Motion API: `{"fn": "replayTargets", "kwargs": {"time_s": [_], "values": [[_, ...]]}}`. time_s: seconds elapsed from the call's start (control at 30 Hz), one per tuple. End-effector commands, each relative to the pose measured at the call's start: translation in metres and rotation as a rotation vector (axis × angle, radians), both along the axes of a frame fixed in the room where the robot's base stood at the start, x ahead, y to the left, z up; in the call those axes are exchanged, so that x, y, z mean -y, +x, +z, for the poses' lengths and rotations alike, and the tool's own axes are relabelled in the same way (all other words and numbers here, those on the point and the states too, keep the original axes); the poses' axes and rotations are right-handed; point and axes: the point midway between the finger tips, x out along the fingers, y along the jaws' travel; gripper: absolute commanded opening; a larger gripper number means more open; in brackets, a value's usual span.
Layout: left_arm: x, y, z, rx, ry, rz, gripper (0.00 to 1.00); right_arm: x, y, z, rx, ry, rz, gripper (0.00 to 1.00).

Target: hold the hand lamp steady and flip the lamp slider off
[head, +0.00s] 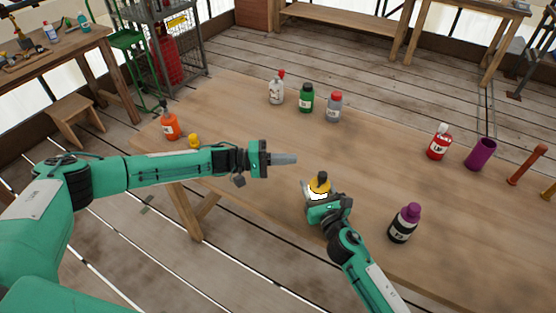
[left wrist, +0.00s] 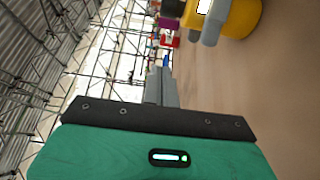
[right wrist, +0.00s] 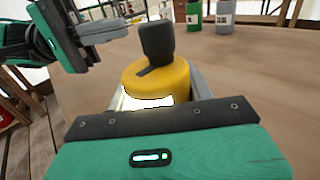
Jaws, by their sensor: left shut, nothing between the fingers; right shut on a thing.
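The hand lamp (head: 319,182) is yellow with a black top and stands near the middle of the table's front part. In the right wrist view the lamp (right wrist: 160,80) shows a black knob (right wrist: 157,40) on top, a dark slot beside it, and a bright white patch low on its front. I cannot tell the slider's position. My right gripper (head: 315,193) is shut around the lamp's yellow body. My left gripper (head: 284,159) is shut and empty, left of the lamp and apart from it. It also shows in the right wrist view (right wrist: 105,32). The lamp shows at the top of the left wrist view (left wrist: 243,17).
White (head: 276,90), green (head: 306,99) and grey (head: 334,107) bottles stand behind the lamp. A purple-capped dark bottle (head: 404,222) stands to its right. A red bottle (head: 438,143) and purple cup (head: 480,154) are farther right. An orange bottle (head: 171,124) is far left.

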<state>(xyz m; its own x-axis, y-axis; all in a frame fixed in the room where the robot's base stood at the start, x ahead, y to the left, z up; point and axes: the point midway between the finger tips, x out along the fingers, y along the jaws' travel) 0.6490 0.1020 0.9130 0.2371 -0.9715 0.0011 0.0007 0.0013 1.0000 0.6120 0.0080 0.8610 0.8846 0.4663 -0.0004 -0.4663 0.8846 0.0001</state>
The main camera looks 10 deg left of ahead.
Motion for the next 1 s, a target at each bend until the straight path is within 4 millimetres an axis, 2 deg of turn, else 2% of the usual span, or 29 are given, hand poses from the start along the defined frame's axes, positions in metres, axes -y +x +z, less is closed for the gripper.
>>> {"fn": "replayTargets", "kwargs": {"time_s": [0.03,0.23,0.3,0.5,1.0], "values": [[0.013,0.003,0.0,0.0,-0.001,-0.002,0.0,0.0,0.0,0.0,0.0,0.0,0.0,0.26],[0.053,0.012,0.0,0.0,-0.001,-0.002,0.0,0.0,0.0,0.0,0.0,0.0,0.0,0.26],[0.055,-0.001,-0.001,-0.002,0.0,-0.001,0.0,0.0,0.0,0.0,0.0,0.0,0.0,0.26],[0.064,-0.018,0.0,-0.001,0.0,0.0,0.0,0.0,0.0,0.0,0.0,0.0,0.0,0.26],[0.066,-0.025,0.0,0.001,0.001,0.0,0.0,0.0,0.0,0.0,0.0,0.0,0.0,0.26]]}}
